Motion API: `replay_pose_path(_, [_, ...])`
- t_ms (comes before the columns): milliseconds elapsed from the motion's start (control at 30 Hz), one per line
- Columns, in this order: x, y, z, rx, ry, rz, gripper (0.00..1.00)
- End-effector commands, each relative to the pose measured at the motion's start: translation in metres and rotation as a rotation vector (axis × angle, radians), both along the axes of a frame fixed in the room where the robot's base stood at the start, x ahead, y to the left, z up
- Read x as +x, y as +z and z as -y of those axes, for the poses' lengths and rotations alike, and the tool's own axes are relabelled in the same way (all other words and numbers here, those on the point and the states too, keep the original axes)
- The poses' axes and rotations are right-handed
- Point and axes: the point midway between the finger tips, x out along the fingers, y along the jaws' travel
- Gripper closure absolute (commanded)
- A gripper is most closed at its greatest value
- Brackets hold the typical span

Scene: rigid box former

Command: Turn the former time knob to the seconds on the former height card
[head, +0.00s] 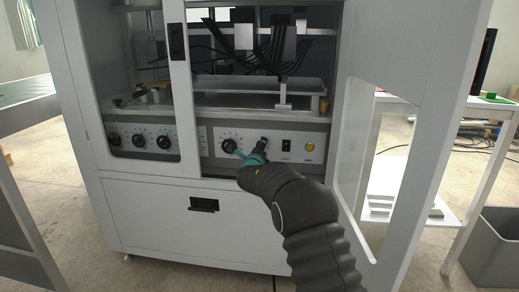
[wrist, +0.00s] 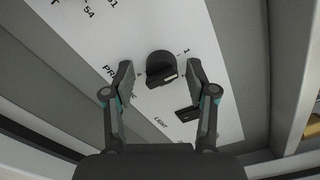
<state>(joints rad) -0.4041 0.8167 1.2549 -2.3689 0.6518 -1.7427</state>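In the wrist view a dark round knob (wrist: 160,64) with a flat grip bar stands on a white panel. My gripper (wrist: 160,74) is open, with one fingertip on each side of this knob and visible gaps between. A partly hidden label beside it starts with "PR"; a "1" shows by its right side. I cannot confirm that this is the former time knob. In the head view my gripper (head: 259,148) reaches the machine's front panel and partly hides the knob there. Another black dial (head: 228,146) sits just left of it. I cannot make out a height card.
A dark switch (wrist: 187,114) marked "LIGHT" lies close to the right finger. A yellow button (head: 309,147) is farther right on the panel. The cabinet's open white door (head: 399,170) stands right of my arm.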

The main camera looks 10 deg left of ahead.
Motion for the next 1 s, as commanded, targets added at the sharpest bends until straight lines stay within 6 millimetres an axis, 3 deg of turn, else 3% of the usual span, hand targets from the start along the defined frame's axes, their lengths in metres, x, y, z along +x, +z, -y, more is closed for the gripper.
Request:
replay_pose_path(267, [-0.001,0.0,0.0,0.001,0.0,0.001,0.41])
replay_pose_path(467, [-0.014,0.001,-0.001,0.001,0.0,0.001,0.41])
replay_pose_path(1000, [-0.101,0.0,-0.004,0.0,0.001,0.0,0.41])
